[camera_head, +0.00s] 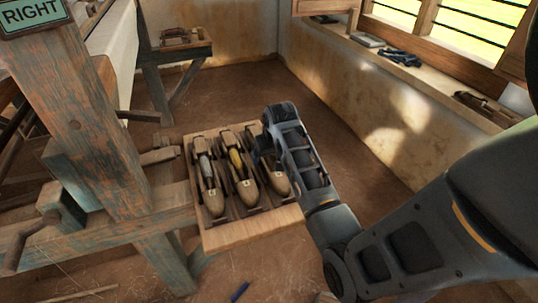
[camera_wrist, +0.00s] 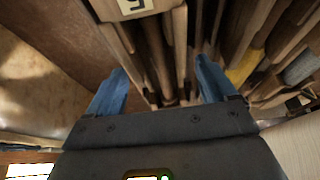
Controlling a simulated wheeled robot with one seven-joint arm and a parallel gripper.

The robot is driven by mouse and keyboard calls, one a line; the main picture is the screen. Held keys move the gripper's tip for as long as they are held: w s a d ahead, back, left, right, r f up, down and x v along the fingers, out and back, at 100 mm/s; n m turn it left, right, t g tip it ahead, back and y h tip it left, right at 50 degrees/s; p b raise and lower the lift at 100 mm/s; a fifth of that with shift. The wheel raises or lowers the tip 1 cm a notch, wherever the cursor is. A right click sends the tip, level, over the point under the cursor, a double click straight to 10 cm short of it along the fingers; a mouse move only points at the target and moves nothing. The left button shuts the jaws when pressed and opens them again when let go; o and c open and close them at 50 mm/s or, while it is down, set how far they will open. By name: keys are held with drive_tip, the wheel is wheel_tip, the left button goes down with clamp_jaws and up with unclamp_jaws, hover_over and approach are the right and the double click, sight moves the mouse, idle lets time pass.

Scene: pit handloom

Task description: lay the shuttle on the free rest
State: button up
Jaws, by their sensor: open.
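A pale wooden board (camera_head: 262,226) beside the loom post carries shuttles in a row. The left shuttle (camera_head: 214,196) has a grey bobbin and the middle shuttle (camera_head: 244,186) has a yellow one. A third shuttle (camera_head: 279,185) lies at the right, its far part hidden by my arm. My gripper (camera_head: 265,152) is down at this right-hand place. In the wrist view my gripper (camera_wrist: 160,85) is open, with its blue fingers apart over dark wooden rails. A numbered wooden block (camera_wrist: 133,8) shows beyond them. I cannot tell whether the fingers touch the third shuttle.
The loom post (camera_head: 95,130) with a RIGHT sign (camera_head: 33,14) stands close on the left. A small bench (camera_head: 190,50) is behind. A window sill (camera_head: 430,82) with several items runs along the right wall. The floor between is clear.

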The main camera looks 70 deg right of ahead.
drive_tip(key=shift+r, duration=0.1)
drive_tip(key=v, duration=1.2)
drive_tip(key=a+f+n, duration=0.1)
drive_tip(key=a+f, duration=0.1)
drive_tip(key=a, duration=0.1)
drive_tip(key=a+f+t, duration=0.1)
drive_tip(key=a+f, duration=0.1)
drive_tip(key=a, duration=0.1)
drive_tip(key=a+f+n+t, duration=0.1)
drive_tip(key=a+f, duration=0.1)
drive_tip(key=a, duration=0.2)
drive_tip(key=shift+s+a+f+n+h+p, duration=0.1)
drive_tip(key=shift+s+f+n+h+p, duration=0.1)
drive_tip(key=shift+n+h+p, duration=0.15)
drive_tip(key=s+a+n+t, duration=0.3)
drive_tip(key=s+a+t, duration=0.1)
drive_tip(key=a, duration=0.8)
drive_tip(key=s+a+r+n+t+y, duration=0.4)
drive_tip(key=s+a+r+t, duration=0.2)
drive_tip(key=s+a+r, duration=0.7)
drive_tip(key=shift+s+a+r, duration=0.25)
drive_tip(key=shift+s+a, duration=0.05)
drive_tip(key=shift+s, duration=0.6)
